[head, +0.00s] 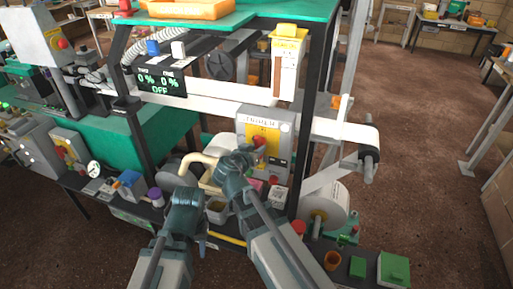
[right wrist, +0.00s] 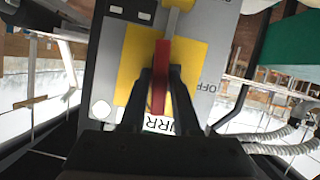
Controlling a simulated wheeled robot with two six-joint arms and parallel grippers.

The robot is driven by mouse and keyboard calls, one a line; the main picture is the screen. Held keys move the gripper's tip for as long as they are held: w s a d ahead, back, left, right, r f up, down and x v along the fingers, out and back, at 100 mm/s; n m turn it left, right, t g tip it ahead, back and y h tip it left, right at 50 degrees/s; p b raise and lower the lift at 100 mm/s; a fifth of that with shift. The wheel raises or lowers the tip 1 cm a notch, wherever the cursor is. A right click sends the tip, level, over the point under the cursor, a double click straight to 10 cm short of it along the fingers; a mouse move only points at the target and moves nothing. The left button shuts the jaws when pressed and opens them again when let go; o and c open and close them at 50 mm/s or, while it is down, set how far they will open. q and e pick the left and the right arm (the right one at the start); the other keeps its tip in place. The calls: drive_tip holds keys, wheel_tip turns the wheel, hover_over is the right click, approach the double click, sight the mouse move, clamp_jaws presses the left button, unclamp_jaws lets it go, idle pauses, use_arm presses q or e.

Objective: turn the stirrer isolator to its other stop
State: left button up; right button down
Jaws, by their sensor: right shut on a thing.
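The stirrer isolator (head: 281,118) is a grey box with a yellow plate and a red handle (head: 259,141), on the bench frame in the head view. In the right wrist view its yellow plate (right wrist: 133,62) and red handle (right wrist: 161,72) fill the middle. The handle lies nearly upright in that picture, with "OFF" lettering to its right and a partly hidden upside-down label below. My right gripper (head: 246,153) is at the isolator; its fingers (right wrist: 160,90) are shut on the handle. My left gripper (head: 186,198) is lower left, apart from the isolator; its fingers are not clear.
A white paper web (head: 210,105) runs behind the isolator to a roller on the right. A paper roll (head: 326,203) stands below it. A display (head: 160,82) reads 0 %, 0 % and OFF. Several small items, including a purple-topped jar (head: 155,196), crowd the bench at left.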

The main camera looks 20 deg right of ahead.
drive_tip(key=shift+s+m+y, duration=0.1)
drive_tip(key=shift+m+y, duration=0.2)
drive_tip(key=shift+m, duration=0.2)
idle(0.4)
drive_tip(key=c, duration=0.8)
unclamp_jaws()
drive_tip(key=shift+o, duration=0.2)
use_arm(q)
drive_tip(key=shift+r, duration=0.1)
